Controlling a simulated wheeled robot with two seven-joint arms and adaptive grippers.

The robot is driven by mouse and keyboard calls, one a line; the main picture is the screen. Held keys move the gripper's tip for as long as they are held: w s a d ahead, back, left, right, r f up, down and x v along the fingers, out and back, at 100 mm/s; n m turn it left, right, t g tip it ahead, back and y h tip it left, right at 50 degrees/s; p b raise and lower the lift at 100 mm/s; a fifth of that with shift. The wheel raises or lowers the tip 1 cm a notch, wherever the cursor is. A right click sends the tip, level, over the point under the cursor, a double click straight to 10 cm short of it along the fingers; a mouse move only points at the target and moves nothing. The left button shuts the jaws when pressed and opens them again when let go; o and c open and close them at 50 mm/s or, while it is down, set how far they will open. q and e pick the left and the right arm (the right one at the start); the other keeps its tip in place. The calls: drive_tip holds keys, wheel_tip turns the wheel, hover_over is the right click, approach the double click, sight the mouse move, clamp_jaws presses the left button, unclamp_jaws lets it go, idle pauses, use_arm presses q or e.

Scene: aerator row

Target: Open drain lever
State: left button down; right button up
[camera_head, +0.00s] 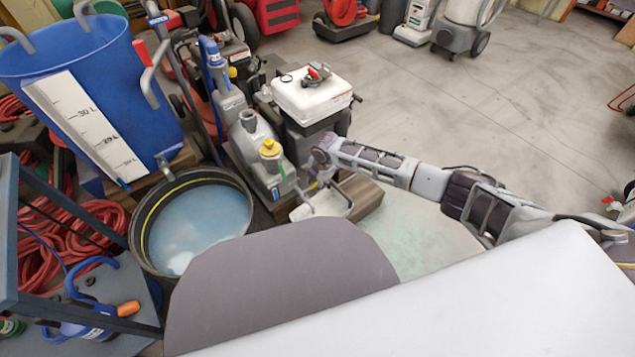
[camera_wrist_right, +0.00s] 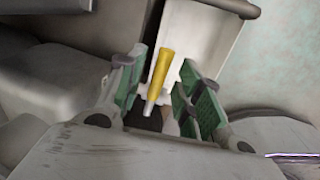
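A yellow-handled lever (camera_wrist_right: 161,69) with a pale metal stem shows in the right wrist view, pointing up in the picture. My right gripper (camera_wrist_right: 162,82) is open, with its green-padded fingers on either side of the lever and visible gaps between pads and handle. In the head view my right arm reaches in from the right, and its gripper (camera_head: 313,178) is low beside the grey machine (camera_head: 262,150). The lever cannot be made out in the head view. My left gripper is not in view.
A white tank (camera_head: 308,98) stands on the machine behind my right gripper. A pale tray (camera_head: 322,206) lies below it. A black tub of bluish water (camera_head: 200,222) and a blue graduated bucket (camera_head: 80,70) are at the left. Open floor (camera_head: 480,110) lies at the right.

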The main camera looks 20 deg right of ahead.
clamp_jaws()
